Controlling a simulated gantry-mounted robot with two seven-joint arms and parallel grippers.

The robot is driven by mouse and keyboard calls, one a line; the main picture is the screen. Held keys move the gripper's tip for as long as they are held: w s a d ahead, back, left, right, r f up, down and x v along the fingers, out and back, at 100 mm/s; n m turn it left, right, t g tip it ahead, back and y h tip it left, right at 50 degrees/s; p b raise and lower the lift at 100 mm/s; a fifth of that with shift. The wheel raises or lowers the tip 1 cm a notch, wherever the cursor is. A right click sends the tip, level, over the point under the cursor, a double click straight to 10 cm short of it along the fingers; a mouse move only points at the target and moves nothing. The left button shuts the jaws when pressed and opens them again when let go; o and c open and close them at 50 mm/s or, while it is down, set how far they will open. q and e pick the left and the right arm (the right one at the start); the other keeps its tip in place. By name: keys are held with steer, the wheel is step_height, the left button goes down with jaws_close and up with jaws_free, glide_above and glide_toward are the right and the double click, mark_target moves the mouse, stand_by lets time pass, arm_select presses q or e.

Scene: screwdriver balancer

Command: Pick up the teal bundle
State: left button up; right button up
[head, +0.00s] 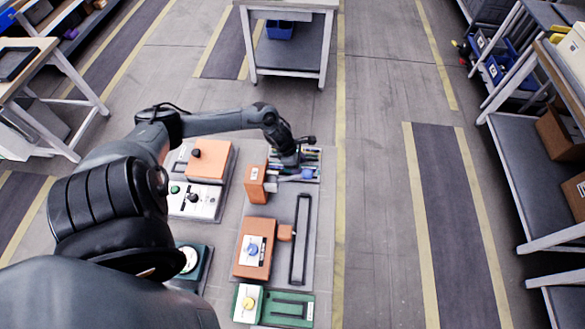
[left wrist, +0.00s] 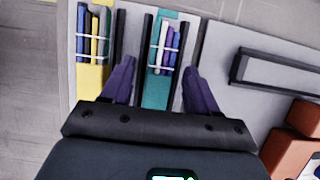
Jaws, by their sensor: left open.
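The teal bundle (left wrist: 163,47), several blue, purple and pale rods held by white bands, lies on a teal strip in the left wrist view. Dark dividers stand on both sides of it. My left gripper (left wrist: 158,70) is open, its two purple fingers apart on either side of the teal strip's near part. I cannot tell how far above the strip the fingertips are. In the head view my left gripper (head: 290,160) points down over the bundle rack (head: 313,178) and hides part of it. My right gripper is not in view.
A second bundle (left wrist: 93,40) lies on a yellow strip to the left. A dark rectangular frame (left wrist: 285,72) is to the right. Orange boxes (head: 256,184) and a green-based panel (head: 290,308) sit near the rack. The floor right of the board is clear.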

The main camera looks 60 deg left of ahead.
arm_select(q)
steer(key=c, duration=1.1)
steer(key=shift+o, duration=0.2)
steer(key=shift+r, duration=0.15)
